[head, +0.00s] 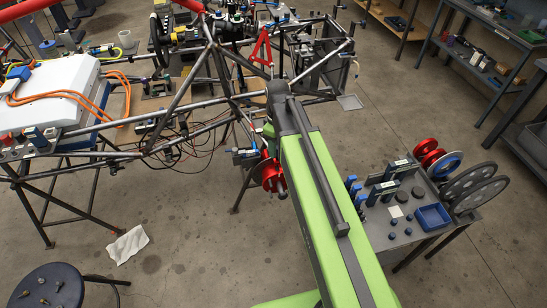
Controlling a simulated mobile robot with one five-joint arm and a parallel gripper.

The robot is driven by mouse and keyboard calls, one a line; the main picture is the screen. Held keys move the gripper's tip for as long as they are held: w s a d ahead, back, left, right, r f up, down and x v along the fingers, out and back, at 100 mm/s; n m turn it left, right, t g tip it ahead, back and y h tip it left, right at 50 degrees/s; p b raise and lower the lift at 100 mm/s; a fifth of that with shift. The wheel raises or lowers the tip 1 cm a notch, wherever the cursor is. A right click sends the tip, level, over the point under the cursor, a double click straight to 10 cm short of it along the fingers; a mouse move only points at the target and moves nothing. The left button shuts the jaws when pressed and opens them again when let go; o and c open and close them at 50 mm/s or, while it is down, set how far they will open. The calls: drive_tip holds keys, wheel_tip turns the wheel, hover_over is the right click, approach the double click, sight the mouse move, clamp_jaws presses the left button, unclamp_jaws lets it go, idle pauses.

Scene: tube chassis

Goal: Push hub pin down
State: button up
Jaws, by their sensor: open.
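A red wheel hub (268,175) is mounted on the tube chassis (215,102), just left of my green arm. A small grey and blue fitting (244,156) sits beside the hub on its left. The hub pin is too small to make out. My arm reaches up the middle of the head view and covers the area to the right of the hub. My gripper does not show; the arm's far end hides whatever is below it.
A parts table (400,238) at right holds a blue tray (433,216), several small blue parts, red discs (427,153) and grey wheels (478,192). A white battery box (50,92) stands on the chassis. A stool (47,287) and white cloth (128,244) are at lower left.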

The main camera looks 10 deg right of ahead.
drive_tip(key=shift+f, duration=0.25)
drive_tip(key=shift+c, duration=0.4)
clamp_jaws()
idle(0.9)
